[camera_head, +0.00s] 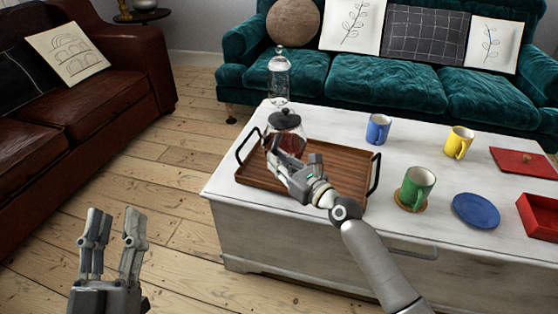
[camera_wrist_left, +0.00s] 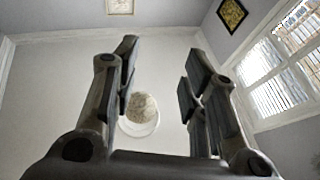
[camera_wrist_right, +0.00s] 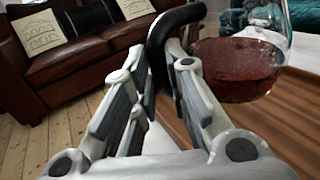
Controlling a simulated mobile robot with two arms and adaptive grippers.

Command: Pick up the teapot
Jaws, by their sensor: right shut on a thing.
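The teapot (camera_head: 285,127) is glass with a dark lid and dark red liquid inside. It is at the left part of a wooden tray (camera_head: 333,165) with black handles. My right gripper (camera_head: 276,158) is at the teapot's near side. In the right wrist view the teapot (camera_wrist_right: 238,68) is at upper right, and my right gripper (camera_wrist_right: 158,70) is shut on its black handle (camera_wrist_right: 165,32). Whether the teapot's base touches the tray is hidden. My left gripper (camera_head: 112,228) is open and empty over the floor at lower left; its fingers also show apart in the left wrist view (camera_wrist_left: 160,80).
The tray is on a white table (camera_head: 300,215). A glass bottle (camera_head: 279,78) stands behind the teapot. Blue (camera_head: 378,128), yellow (camera_head: 458,141) and green (camera_head: 416,187) mugs, a blue plate (camera_head: 475,210) and red items are to the right. Floor at left is clear.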

